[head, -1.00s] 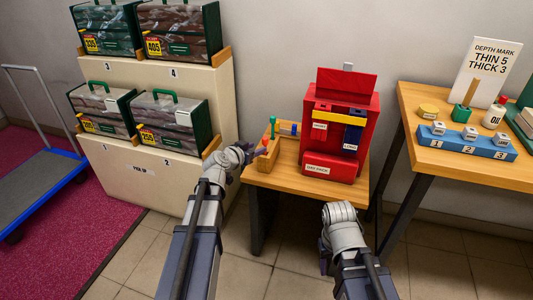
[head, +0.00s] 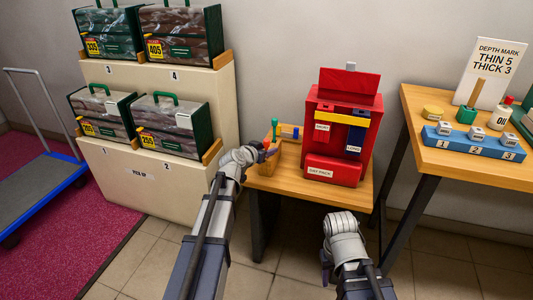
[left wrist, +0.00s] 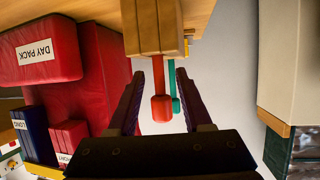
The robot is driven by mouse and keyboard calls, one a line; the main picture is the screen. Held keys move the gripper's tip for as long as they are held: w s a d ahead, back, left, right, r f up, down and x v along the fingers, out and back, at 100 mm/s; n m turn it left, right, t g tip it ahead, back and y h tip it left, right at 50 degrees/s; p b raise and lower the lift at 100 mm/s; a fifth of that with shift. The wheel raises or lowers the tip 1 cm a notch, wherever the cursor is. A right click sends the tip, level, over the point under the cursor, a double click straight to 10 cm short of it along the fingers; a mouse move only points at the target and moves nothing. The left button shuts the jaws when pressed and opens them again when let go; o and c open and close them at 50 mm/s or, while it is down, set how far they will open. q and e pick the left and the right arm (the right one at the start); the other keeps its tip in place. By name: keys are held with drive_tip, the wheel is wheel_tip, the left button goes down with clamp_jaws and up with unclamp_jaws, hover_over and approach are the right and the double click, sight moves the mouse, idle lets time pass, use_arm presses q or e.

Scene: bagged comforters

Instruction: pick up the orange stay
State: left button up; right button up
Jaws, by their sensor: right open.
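The orange stay (left wrist: 161,105) stands out of a wooden holder (left wrist: 155,30) and has a rounded reddish-orange end. A green stay (left wrist: 176,103) is close beside it; it also shows in the head view (head: 275,128). My left gripper (left wrist: 158,100) is open, with its dark fingers on either side of the orange stay and gaps showing between them. In the head view my left gripper (head: 262,153) is at the holder on the small table's left end and partly hides the orange stay. My right gripper (head: 326,265) is open and empty, low in front of the table.
A red pack (head: 340,125) labelled DAY PACK stands on the small wooden table (head: 270,183), right of the holder. A second table (head: 460,168) on the right carries a blue numbered rack (head: 470,141). A shelf (head: 165,190) with bagged comforters is at left.

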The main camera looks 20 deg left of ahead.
use_arm(q)
clamp_jaws()
drive_tip(key=shift+r, duration=0.1)
idle(0.6)
wheel_tip(320, 180, up, 10)
drive_tip(key=p, duration=1)
